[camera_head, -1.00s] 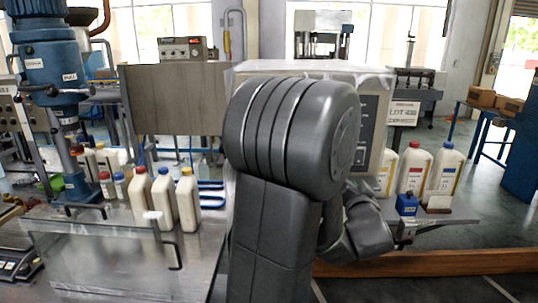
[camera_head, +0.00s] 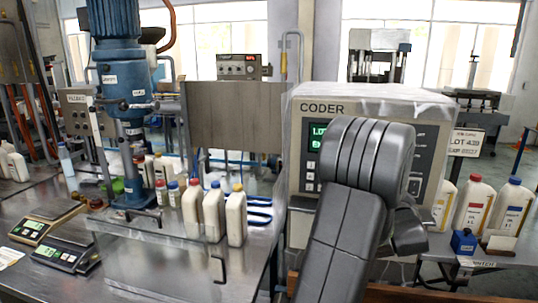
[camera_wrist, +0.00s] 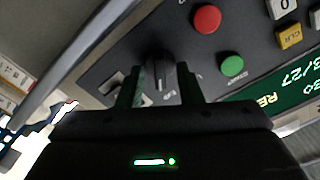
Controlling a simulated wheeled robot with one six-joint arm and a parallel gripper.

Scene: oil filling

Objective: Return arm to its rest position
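My arm rises in front of the coder machine (camera_head: 330,100) in the head view and covers part of its panel. My gripper is hidden behind the arm there. In the wrist view my gripper (camera_wrist: 160,82) has its two fingers apart with nothing held. A dark rotary knob (camera_wrist: 158,72) on a grey panel shows between the fingers; I cannot tell how far off it is. A red button (camera_wrist: 207,18) and a green button (camera_wrist: 232,66) lie to the right of the fingers.
White bottles (camera_head: 214,212) stand on the metal bench left of my arm. More bottles (camera_head: 473,207), with a blue block (camera_head: 463,242), stand on the right table. A blue drill-like machine (camera_head: 122,75) and two scales (camera_head: 62,254) are at left.

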